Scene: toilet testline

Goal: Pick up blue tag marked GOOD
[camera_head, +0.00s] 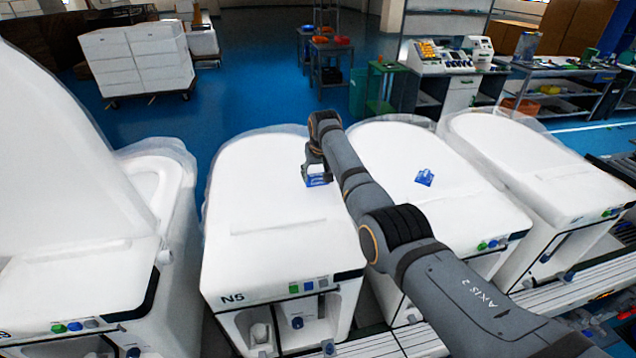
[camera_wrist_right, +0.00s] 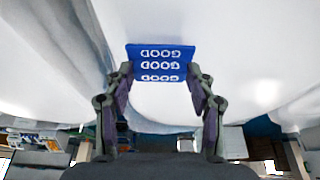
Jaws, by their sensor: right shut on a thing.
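My right gripper (camera_head: 317,172) is over the white lid of the toilet marked N5 (camera_head: 265,185). It is shut on a blue tag (camera_head: 318,181). In the right wrist view the same tag (camera_wrist_right: 161,57) shows white GOOD lettering in several rows, upside down, and sits between the two fingertips (camera_wrist_right: 160,74). The lower edge of the tag is near the fingers. I cannot tell whether the tag still touches the lid. My left gripper is out of view.
More white toilets stand at the left (camera_head: 160,190) and the right (camera_head: 545,165) in a row. A conveyor (camera_head: 560,300) runs along the front right. White boxes on a cart (camera_head: 135,60) and workbenches stand behind.

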